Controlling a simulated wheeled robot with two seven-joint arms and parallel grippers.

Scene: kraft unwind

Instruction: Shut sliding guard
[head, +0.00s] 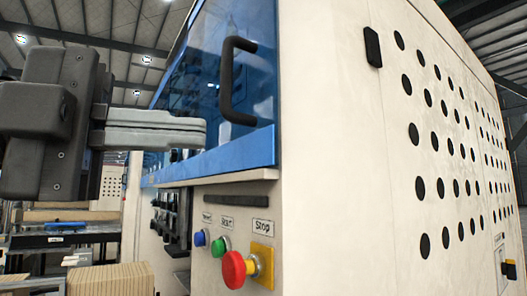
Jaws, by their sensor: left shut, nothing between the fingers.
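The sliding guard (215,160) is a blue-framed, tinted clear panel on the front of a cream machine. It carries a black D-shaped handle (229,82) near its right edge. The guard's right edge meets the cream side panel. A dark opening with black parts shows below the guard, at its left. My left gripper (203,131) is shut and empty. Its fingers point right, in front of the guard and left of and lower than the handle, apart from the handle. I cannot tell whether the fingertips touch the guard. My right gripper is not in view.
Below the guard are a blue button (199,239), a green button (219,246) and a red stop knob (234,270) that sticks out. The perforated cream side (345,170) fills the right. A bench (75,236) and cardboard stack (112,280) stand at lower left.

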